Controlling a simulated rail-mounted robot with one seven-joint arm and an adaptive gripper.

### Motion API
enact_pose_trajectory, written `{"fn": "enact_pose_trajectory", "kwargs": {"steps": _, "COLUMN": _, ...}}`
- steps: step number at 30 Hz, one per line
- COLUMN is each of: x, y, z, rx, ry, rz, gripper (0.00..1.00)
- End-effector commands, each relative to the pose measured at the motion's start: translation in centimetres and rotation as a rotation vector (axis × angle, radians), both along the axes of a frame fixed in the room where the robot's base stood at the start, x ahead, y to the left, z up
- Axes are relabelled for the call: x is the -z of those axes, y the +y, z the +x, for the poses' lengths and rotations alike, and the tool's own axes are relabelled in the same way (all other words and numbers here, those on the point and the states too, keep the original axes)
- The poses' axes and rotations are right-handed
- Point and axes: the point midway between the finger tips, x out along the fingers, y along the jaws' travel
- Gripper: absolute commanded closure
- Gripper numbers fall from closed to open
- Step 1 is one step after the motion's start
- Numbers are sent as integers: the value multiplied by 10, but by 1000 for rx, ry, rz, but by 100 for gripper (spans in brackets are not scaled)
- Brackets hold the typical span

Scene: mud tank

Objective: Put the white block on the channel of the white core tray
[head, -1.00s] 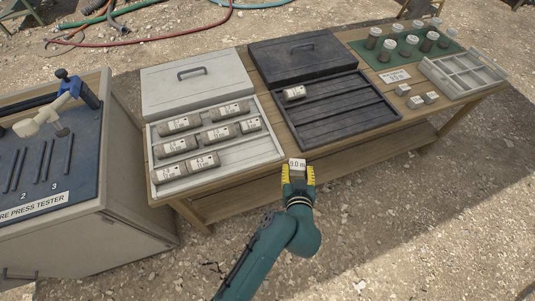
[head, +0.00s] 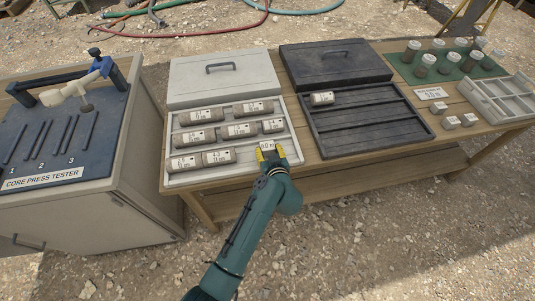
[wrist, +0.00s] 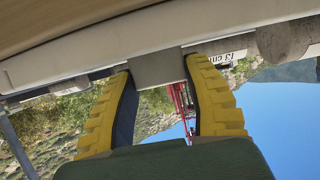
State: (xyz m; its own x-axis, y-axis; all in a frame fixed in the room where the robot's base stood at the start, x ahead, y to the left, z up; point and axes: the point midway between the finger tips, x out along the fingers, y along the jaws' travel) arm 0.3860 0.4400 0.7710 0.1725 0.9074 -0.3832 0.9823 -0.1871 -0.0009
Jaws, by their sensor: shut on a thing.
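My gripper (head: 269,152) is shut on the white block (head: 267,146), whose printed face shows between the yellow fingers. In the wrist view the block (wrist: 156,68) sits between the two yellow fingers of my gripper (wrist: 158,90). The white core tray (head: 168,152) lies on the table with several labelled grey-brown cores in its channels. The block is at the tray's front right part, by the near channel, to the right of the front cores. I cannot tell whether it touches the tray.
The tray's white lid (head: 219,78) lies behind it. A black tray (head: 372,125) with one core stands to the right, its black lid (head: 335,63) behind. Small white blocks (head: 450,122) and a partitioned box (head: 490,98) are further right. The press tester (head: 60,130) stands left.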

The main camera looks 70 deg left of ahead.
Motion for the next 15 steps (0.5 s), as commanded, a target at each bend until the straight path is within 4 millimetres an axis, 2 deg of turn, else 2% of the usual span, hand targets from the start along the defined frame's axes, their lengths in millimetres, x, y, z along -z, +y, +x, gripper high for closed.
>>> {"fn": "enact_pose_trajectory", "kwargs": {"steps": 1, "x": 5, "y": 0, "z": 1, "rx": 1, "ry": -2, "rz": 2, "gripper": 82}}
{"fn": "enact_pose_trajectory", "kwargs": {"steps": 11, "x": 8, "y": 0, "z": 1, "rx": 1, "ry": -2, "rz": 2, "gripper": 82}}
{"fn": "enact_pose_trajectory", "kwargs": {"steps": 12, "x": 7, "y": 0, "z": 1, "rx": 1, "ry": -2, "rz": 2, "gripper": 43}}
{"fn": "enact_pose_trajectory", "kwargs": {"steps": 15, "x": 6, "y": 0, "z": 1, "rx": 1, "ry": -2, "rz": 2, "gripper": 26}}
